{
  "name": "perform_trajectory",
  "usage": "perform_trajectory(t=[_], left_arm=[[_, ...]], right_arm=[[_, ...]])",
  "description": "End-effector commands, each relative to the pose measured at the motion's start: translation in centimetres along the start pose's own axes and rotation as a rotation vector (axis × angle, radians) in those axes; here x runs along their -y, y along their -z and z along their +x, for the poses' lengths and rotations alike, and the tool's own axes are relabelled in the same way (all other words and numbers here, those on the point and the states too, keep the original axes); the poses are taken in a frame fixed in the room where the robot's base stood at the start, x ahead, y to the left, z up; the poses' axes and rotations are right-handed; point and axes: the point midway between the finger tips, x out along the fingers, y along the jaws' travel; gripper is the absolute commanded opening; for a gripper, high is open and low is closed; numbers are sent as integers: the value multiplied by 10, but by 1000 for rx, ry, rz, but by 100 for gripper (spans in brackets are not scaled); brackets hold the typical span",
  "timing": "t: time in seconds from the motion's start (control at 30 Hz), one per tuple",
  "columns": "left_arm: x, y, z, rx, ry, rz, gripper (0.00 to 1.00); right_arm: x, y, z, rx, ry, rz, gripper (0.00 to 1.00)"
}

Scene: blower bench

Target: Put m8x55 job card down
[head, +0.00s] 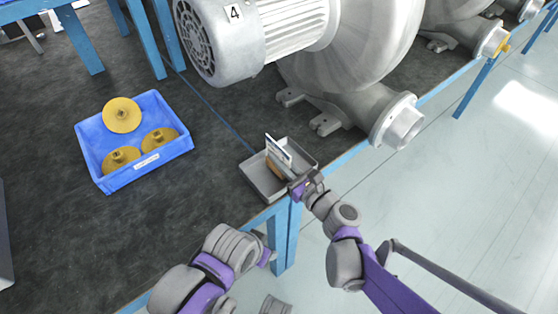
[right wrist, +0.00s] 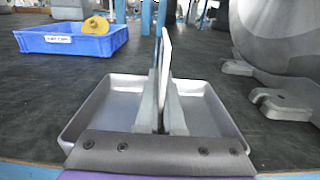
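The job card (head: 279,150) is a thin white upright plate over the small grey tray (head: 249,181) at the bench's front edge. In the right wrist view the card (right wrist: 166,72) shows nearly edge-on, rising between the two fingers of my right gripper (right wrist: 160,112), which are close together on it. The right gripper reaches over the tray (right wrist: 84,119) from the front. The card's lower edge is hidden by the fingers, so I cannot tell whether it touches the tray floor. My left gripper (head: 267,258) is by the bench's front edge; its fingers are not clear.
A blue bin (head: 98,177) with yellow round parts (head: 122,115) stands to the left; it also shows in the right wrist view (right wrist: 69,43). A large grey blower (head: 352,75) marked 4 stands behind the tray. The dark bench top (head: 205,200) between bin and tray is clear.

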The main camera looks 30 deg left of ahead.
Motion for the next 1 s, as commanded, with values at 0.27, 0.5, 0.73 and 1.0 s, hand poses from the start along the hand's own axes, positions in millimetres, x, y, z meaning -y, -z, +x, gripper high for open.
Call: perform_trajectory(t=[0.27, 0.5, 0.73, 1.0], left_arm=[[0, 0, 2, 1, 0, 0, 59], [0, -1, 4, 2, 0, 0, 59], [0, -1, 4, 1, 0, 0, 59], [0, 0, 0, 0, 0, 0, 59]], right_arm=[[0, 5, 0, 0, 0, 0, 0], [0, 8, 0, 0, 0, 0, 22], [0, 8, 0, 0, 0, 0, 34], [0, 4, -8, 0, 1, 0, 34]])
